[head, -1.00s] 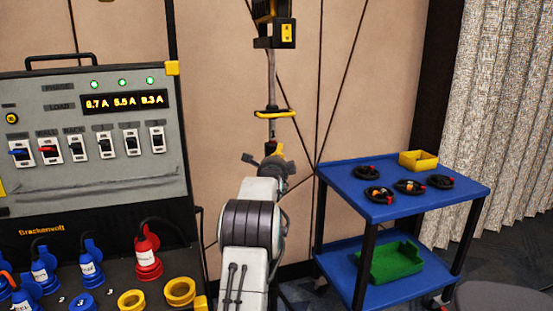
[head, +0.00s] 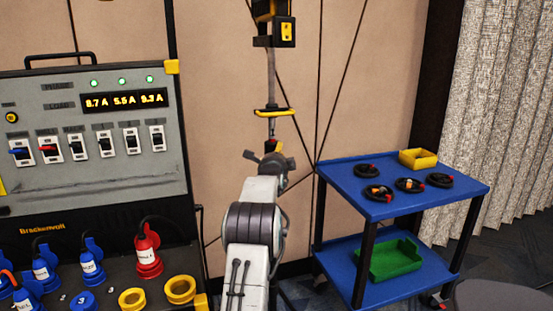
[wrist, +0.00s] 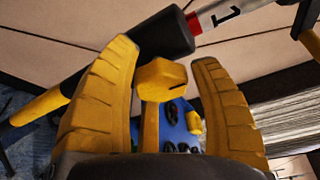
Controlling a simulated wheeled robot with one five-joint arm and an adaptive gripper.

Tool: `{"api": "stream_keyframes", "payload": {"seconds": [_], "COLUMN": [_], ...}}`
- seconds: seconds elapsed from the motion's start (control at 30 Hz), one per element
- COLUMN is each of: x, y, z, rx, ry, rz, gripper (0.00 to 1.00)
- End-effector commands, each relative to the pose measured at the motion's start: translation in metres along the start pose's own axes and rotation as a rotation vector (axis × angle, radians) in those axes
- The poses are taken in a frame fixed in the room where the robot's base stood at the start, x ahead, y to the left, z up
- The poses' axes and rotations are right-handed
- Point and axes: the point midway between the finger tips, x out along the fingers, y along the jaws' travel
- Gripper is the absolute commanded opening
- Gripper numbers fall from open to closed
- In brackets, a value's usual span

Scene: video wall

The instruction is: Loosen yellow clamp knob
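A yellow faceted knob (wrist: 160,80) on a yellow stem stands between the two ribbed yellow fingers of my gripper (wrist: 164,51) in the wrist view. The fingers are open on either side of it, with a narrow gap showing at each side. In the head view my gripper (head: 266,158) is at the lower end of a hanging vertical pole (head: 271,80). The knob cannot be made out clearly there, as my gripper and arm cover that spot.
A yellow crossbar (head: 273,112) sits on the pole above my gripper. A dark cylinder (wrist: 165,30) lies just beyond the fingers. A power panel (head: 90,140) stands left. A blue cart (head: 340,180) with coiled cables and a yellow bin (head: 418,159) stands right.

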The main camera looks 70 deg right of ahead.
Motion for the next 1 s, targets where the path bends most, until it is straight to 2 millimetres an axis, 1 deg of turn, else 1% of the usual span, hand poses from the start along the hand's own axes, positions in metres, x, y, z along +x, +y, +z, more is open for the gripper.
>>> {"api": "stream_keyframes", "payload": {"seconds": [0.03,0.07,0.47,0.77,1.0], "x": [-0.0001,-0.0001,-0.0002,0.0001,0.0001], "y": [-0.0001,-0.0001,-0.0006,0.0026,0.0055], "z": [0.0000,0.0000,0.0005,-0.0006,-0.0021], "rx": [0.000,0.000,0.000,-0.053,-0.197], "ry": [0.000,0.000,-0.001,-0.006,-0.012], "rz": [0.000,0.000,-0.001,-0.025,-0.087], "gripper": [0.51,0.49,0.13,0.13,0.13]}}
